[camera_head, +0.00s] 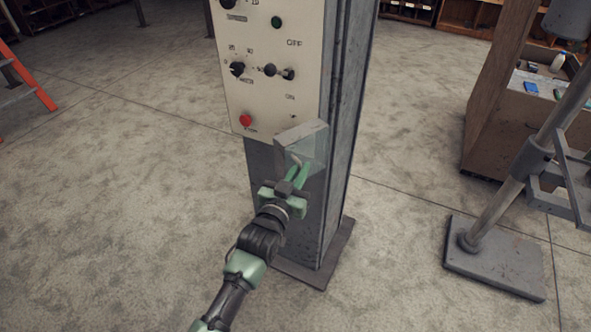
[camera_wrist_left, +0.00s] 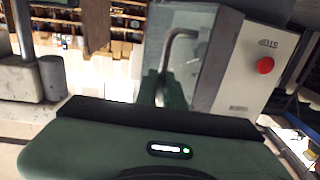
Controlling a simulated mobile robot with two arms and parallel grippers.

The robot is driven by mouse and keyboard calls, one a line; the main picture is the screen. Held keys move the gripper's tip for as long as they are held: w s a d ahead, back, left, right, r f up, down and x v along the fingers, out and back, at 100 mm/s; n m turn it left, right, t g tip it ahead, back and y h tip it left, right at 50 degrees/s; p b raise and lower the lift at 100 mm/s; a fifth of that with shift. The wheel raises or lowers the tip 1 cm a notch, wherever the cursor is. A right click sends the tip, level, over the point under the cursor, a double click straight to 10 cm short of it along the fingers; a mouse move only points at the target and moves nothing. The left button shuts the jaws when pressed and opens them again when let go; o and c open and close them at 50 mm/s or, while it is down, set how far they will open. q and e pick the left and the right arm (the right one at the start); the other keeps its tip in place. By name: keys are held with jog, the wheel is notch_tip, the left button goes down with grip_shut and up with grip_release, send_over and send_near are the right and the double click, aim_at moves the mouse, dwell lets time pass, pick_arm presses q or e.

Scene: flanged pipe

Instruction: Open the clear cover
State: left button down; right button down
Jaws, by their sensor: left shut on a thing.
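The clear cover (camera_head: 317,140) is a see-through box with a pale frame, at the lower right corner of the control panel on the column. My left gripper (camera_head: 297,170) reaches up to it from below, its green fingers overlapping the cover's lower part. The cover also shows in the left wrist view (camera_wrist_left: 205,52), with a bent grey bar (camera_wrist_left: 177,45) seen at or through it. The fingers (camera_wrist_left: 162,90) are shut at the cover; their exact contact point is hard to see. How far the cover stands open is unclear. My right gripper is not in view.
The panel (camera_head: 270,95) carries knobs, a green button (camera_head: 276,22) and a red button (camera_head: 245,120). The grey column (camera_head: 345,110) stands on a base plate. A heavy stand (camera_head: 495,265) and wooden cabinet (camera_head: 520,130) are at right.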

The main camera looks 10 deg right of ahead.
pick_arm(q)
jog(key=shift+w+r, duration=0.1)
jog(key=shift+r, duration=0.05)
jog(key=c, duration=1.8)
grip_release()
jog(key=b+v, duration=0.1)
jog(key=v, duration=0.6)
jog(key=shift+s+a, duration=0.15)
jog(key=shift+s, duration=0.15)
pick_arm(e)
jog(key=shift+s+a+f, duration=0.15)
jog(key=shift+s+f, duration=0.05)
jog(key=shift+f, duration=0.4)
